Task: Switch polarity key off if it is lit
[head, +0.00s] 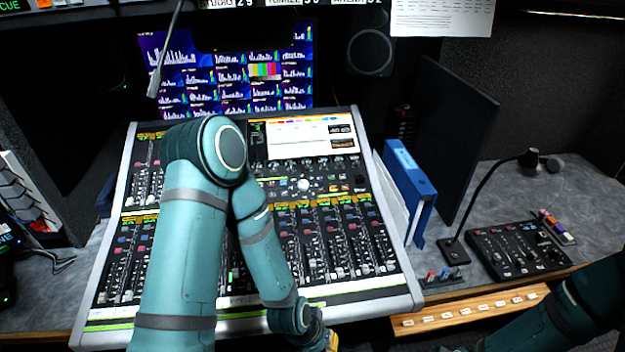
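The mixing console (395,300) fills the middle of the head view, with rows of faders, small keys and lit yellow-green strips. I cannot tell which key is the polarity key, or whether it is lit; the keys are too small to read. My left arm crosses over the console and hides much of its left and centre. My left gripper (325,343) is only partly in view at the bottom edge, by the console's front edge, and its fingers cannot be made out. My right arm shows at the bottom right; its gripper is not clearly in view.
A screen wall (230,75) stands behind the console. To the right are a blue binder (410,185), a dark panel (455,135), a gooseneck microphone (485,190) and a small control box (515,250). A wooden strip with buttons (470,310) runs along the desk front.

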